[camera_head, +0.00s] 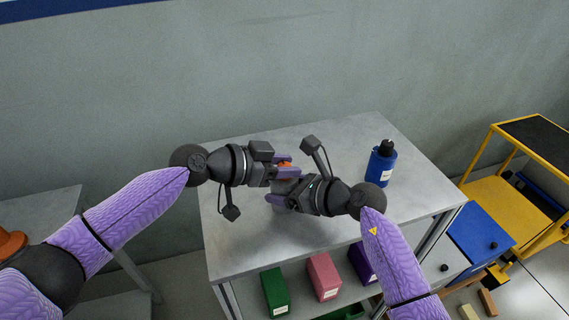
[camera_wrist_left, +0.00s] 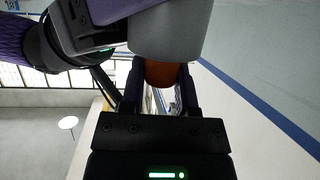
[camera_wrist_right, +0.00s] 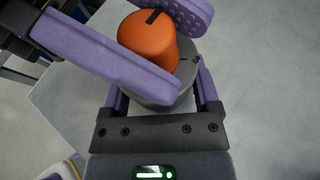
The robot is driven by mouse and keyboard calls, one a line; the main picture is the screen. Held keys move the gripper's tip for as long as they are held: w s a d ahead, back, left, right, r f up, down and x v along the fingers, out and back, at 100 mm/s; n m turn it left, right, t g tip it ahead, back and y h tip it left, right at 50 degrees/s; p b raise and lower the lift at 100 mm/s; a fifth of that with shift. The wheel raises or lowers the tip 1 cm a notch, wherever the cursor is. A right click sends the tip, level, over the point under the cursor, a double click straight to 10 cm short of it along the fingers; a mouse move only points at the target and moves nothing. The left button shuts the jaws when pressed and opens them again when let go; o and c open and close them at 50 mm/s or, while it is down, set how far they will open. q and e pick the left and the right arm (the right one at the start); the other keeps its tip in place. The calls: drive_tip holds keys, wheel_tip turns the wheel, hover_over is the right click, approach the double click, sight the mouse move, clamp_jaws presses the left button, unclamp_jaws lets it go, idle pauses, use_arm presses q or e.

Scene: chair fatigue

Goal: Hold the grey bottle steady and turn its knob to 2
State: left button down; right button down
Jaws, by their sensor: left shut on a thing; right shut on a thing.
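In the left wrist view the knob (camera_wrist_left: 162,73) sits between those fingers, against the grey bottle (camera_wrist_left: 172,35). My right gripper (camera_head: 275,192) is shut on the bottle's body below the knob. The number the mark points at cannot be read.
A blue bottle (camera_head: 382,167) with a black top stands on the table (camera_head: 335,145) at the right. Green (camera_head: 275,290), pink (camera_head: 323,277) and purple boxes are on the shelf below. A yellow cart (camera_head: 500,190) stands at the far right. The table's back is clear.

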use_arm(q)
drive_tip(key=shift+a+f, duration=0.1)
drive_tip(key=shift+a, duration=0.1)
idle(0.3)
drive_tip(key=shift+c, duration=1.8)
unclamp_jaws()
drive_tip(key=shift+d, duration=0.1)
drive_tip(key=v, duration=1.2)
drive_tip(key=shift+w, duration=0.15)
use_arm(e)
unclamp_jaws()
